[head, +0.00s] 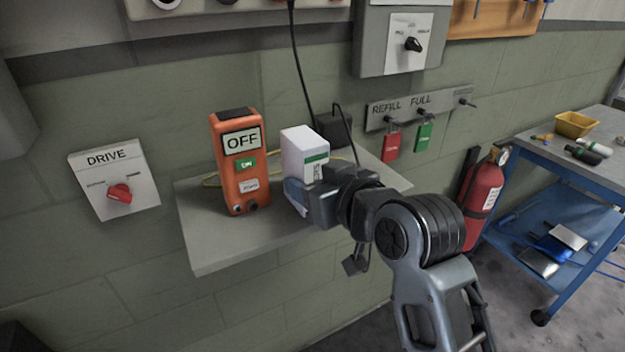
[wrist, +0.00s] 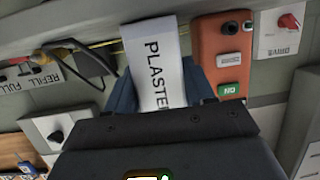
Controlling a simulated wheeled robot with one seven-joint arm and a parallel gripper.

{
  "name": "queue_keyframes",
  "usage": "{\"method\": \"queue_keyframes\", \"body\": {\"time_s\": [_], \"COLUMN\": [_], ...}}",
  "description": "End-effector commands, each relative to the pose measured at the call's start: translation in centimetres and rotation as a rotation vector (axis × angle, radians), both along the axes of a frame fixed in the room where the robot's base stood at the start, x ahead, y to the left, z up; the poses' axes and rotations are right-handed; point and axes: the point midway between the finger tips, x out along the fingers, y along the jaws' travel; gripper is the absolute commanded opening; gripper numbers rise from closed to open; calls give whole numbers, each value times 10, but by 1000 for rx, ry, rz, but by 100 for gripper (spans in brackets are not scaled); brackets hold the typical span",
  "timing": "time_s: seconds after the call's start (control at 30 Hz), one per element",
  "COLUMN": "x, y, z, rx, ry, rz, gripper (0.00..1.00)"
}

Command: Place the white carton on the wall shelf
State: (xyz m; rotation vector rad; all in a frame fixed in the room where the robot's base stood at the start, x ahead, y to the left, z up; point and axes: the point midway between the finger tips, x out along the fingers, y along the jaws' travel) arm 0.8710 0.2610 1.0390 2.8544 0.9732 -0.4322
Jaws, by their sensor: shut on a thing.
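The white carton (head: 303,150) has a green band and dark lettering on its side. It stands roughly upright over the wall shelf (head: 215,252), to the right of the orange box; whether its base touches the shelf is hidden by my gripper. My gripper (head: 300,194) is shut on the lower part of the carton. In the wrist view the carton (wrist: 157,60), lettered "PLASTER", sits between the two blue-grey fingers (wrist: 160,88).
An orange box (head: 238,185) with an "OFF" plate stands on the shelf, left of the carton. A dark adapter (head: 334,130) with cables is behind the carton. A red fire extinguisher (head: 484,195) and blue cart (head: 560,172) are at right. The shelf's front left is bare.

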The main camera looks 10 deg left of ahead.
Motion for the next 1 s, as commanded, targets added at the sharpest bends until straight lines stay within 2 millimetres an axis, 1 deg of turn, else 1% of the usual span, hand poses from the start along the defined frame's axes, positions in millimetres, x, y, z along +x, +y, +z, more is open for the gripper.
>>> {"method": "queue_keyframes", "body": {"time_s": [0.17,0.2,0.43,0.47,0.67,0.77,0.87,1.0], "x": [0,0,0,0,0,-1,-9,-28], "y": [0,0,0,0,0,-1,-8,-23], "z": [-3,-2,-2,-2,-2,2,3,11], "rx": [0,0,0,0,0,0,1,0], "ry": [0,0,0,0,0,0,0,-1], "rz": [0,0,0,0,0,0,-1,-3], "gripper": [22,56,78,80,80,80,80,80]}}
